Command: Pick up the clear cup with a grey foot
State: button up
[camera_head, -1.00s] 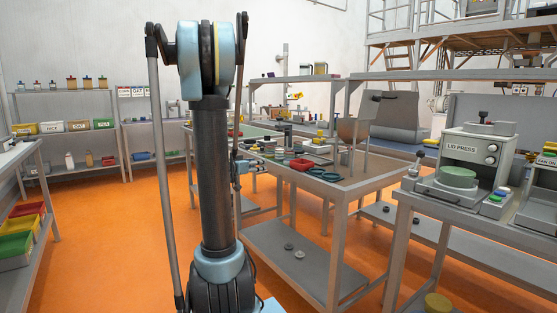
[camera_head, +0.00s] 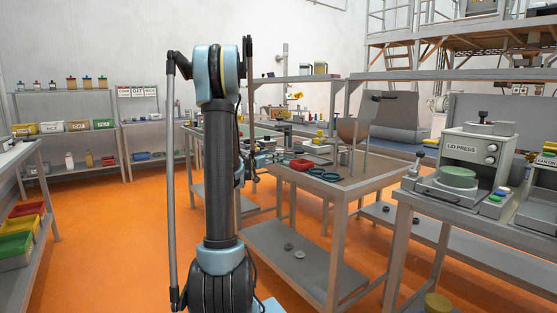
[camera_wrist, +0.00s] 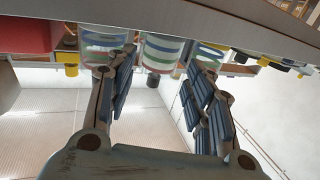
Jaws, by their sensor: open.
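In the wrist view, which looks upside down, several clear cup-like vessels with coloured bands stand along the table edge: a left one (camera_wrist: 100,42), a middle one (camera_wrist: 160,52) and a right one (camera_wrist: 207,55). I cannot make out which has a grey foot. My gripper (camera_wrist: 163,78) is open and empty, its fingers spread apart with the middle vessel showing between them. The left finger overlaps the left vessel in the picture, and the right finger overlaps the right one; contact cannot be told. In the head view, my arm partly hides the gripper beside the middle table (camera_head: 350,182).
A red box (camera_wrist: 28,35) shows left in the wrist view. The lid press (camera_head: 475,155) stands on the right bench. Orange floor (camera_head: 120,220) is free at left.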

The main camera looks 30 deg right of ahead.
jog(key=shift+x, duration=3.7)
jog(key=shift+w+r, duration=0.1)
jog(key=shift+r, duration=0.1)
jog(key=c, duration=0.8)
